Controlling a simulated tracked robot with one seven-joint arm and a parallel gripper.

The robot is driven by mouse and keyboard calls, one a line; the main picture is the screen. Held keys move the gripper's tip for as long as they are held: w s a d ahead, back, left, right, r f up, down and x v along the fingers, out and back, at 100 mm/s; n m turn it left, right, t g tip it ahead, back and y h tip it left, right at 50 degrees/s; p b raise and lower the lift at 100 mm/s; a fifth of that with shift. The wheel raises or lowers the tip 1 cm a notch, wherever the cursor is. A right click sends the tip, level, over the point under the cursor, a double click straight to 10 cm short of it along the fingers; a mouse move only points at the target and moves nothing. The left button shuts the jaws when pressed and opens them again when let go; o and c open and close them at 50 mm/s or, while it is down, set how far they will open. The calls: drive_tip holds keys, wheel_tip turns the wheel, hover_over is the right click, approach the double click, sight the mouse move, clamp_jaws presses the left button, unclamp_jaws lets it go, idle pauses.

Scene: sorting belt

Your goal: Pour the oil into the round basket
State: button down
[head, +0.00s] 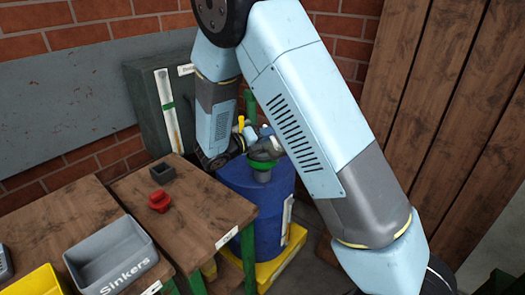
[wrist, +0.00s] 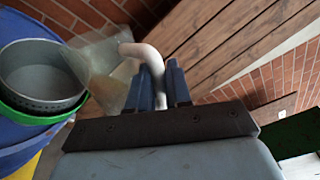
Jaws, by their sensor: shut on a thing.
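My gripper (wrist: 160,85) is shut on the pale curved handle (wrist: 143,52) of a clear, see-through jug (wrist: 98,62). The jug's body reaches left from the handle, and its edge overlaps the right side of the round basket in the wrist view. The round basket (wrist: 42,72) is grey with small holes low in its wall and a green ring (wrist: 30,117) around it. It sits at the blue drum (wrist: 14,135), which also shows in the head view (head: 245,205). I cannot make out the oil or the jug's exact tilt. In the head view my arm partly hides the drum top.
A wooden table (head: 195,215) left of the drum bears a red part (head: 159,201) and a dark square block (head: 162,172). A grey Sinkers bin (head: 112,262) and a yellow bin (head: 38,282) stand nearer. A dark cabinet (head: 150,95) is behind; wooden boards (head: 440,110) rise at right.

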drive_tip(key=shift+w+a+n+p, duration=0.35)
drive_tip(key=shift+w+n, duration=0.15)
drive_tip(key=shift+n, duration=0.3)
drive_tip(key=shift+w+f+n, duration=0.1)
drive_tip(key=shift+w+n, duration=0.1)
drive_tip(key=shift+n, duration=0.1)
drive_tip(key=shift+w+a+r+n+p, duration=0.2)
drive_tip(key=shift+w+n+p, duration=0.05)
drive_tip(key=shift+n+p, duration=0.1)
drive_tip(key=shift+w+a+r+n+p, duration=0.4)
drive_tip(key=shift+w+r+n, duration=0.15)
drive_tip(key=shift+n, duration=0.2)
drive_tip(key=shift+s+a, duration=0.15)
drive_tip(key=shift+s, duration=0.1)
drive_tip(key=shift+a+p, duration=0.1)
drive_tip(key=shift+p, duration=0.2)
drive_tip(key=shift+w+a+r+n+p, duration=0.3)
drive_tip(key=shift+w+n+p, duration=0.2)
drive_tip(key=shift+n, duration=0.2)
drive_tip(key=shift+w+a+r+n+p, duration=0.2)
drive_tip(key=shift+w+a+n+p, duration=0.1)
drive_tip(key=shift+w+n+p, duration=0.3)
idle(0.8)
drive_tip(key=shift+w+a+n, duration=0.1)
drive_tip(key=shift+w+n, duration=0.05)
drive_tip(key=shift+n, duration=0.15)
